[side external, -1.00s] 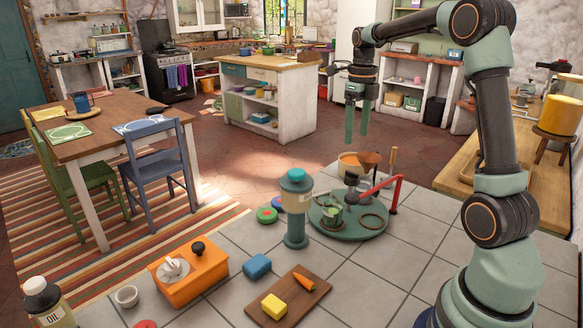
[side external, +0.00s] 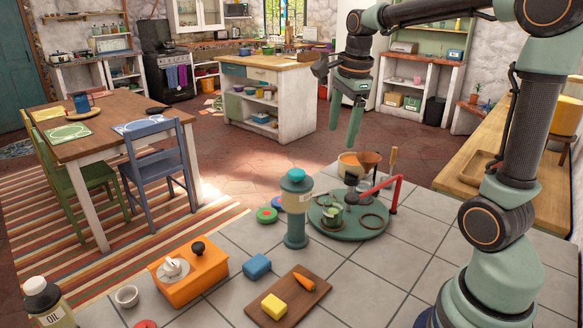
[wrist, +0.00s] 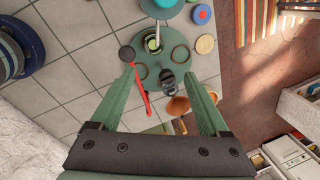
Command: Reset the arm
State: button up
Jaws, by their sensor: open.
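My gripper (side external: 344,124) is open and empty, raised well above the far end of the tiled counter. Its two green fingers point down in the side external view. In the wrist view my gripper (wrist: 170,92) has its fingers spread wide, with nothing between them but the counter far below. Below it on the counter stands a round green base (side external: 347,228) with a red lever (side external: 380,187) and several small parts. The red lever also shows in the wrist view (wrist: 144,95).
A teal-topped cylinder (side external: 296,215), an orange box (side external: 188,274), a blue block (side external: 257,266), and a wooden board (side external: 312,298) with yellow and orange pieces stand on the counter. A wooden bench (side external: 475,175) lies at right. The air around my gripper is clear.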

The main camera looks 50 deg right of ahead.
jog(key=s+a+f+n+t, duration=0.1)
jog(key=s+a+n, duration=0.3)
jog(key=n, duration=0.7)
jog(key=s+a+f+n+t, duration=0.1)
jog(key=s+a+n, duration=0.3)
jog(key=a+n, duration=0.5)
jog(key=n+t, duration=0.1)
jog(key=n, duration=0.2)
jog(key=shift+f+t+y, duration=0.3)
jog(key=shift+t, duration=0.1)
